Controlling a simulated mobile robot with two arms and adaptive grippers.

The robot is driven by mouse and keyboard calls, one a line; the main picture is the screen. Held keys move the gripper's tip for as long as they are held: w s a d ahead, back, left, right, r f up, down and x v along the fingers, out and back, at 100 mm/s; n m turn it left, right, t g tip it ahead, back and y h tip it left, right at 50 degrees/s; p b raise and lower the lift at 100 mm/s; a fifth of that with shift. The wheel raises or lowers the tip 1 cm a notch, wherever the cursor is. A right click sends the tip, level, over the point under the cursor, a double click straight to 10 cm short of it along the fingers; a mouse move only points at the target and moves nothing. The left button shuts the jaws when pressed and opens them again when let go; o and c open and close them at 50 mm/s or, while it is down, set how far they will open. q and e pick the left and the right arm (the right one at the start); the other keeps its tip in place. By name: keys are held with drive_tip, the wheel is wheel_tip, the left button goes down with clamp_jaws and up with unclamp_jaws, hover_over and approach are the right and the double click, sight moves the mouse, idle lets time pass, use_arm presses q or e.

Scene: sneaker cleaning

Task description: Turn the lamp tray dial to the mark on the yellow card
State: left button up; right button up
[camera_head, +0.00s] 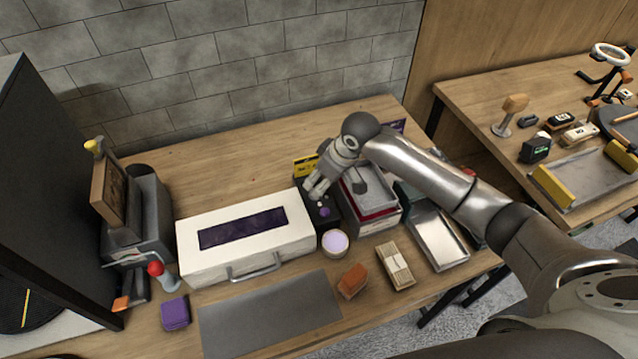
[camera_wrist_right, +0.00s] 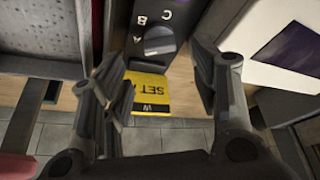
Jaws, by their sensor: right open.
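A dark box with a grey dial (camera_wrist_right: 159,40) shows in the right wrist view, with white letters A, B and C beside the dial. The yellow card (camera_wrist_right: 150,92) adjoins the box and reads "SET" upside down; the letter after it is partly hidden by a finger. In the head view the yellow card (camera_head: 305,166) stands behind the black box (camera_head: 325,222), and my gripper covers the dial. My right gripper (camera_head: 314,191) is open and empty over the box. In the wrist view its fingers (camera_wrist_right: 160,68) are spread on either side of the dial. My left gripper is out of view.
A white case (camera_head: 245,237) stands left of the box and a grey-topped bin (camera_head: 372,190) right of it. A round lilac-topped jar (camera_head: 335,243), an orange block (camera_head: 352,281) and a brush (camera_head: 396,265) lie in front. The table behind the white case is clear.

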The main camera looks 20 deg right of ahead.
drive_tip(key=shift+v, duration=1.4)
drive_tip(key=shift+f, duration=0.1)
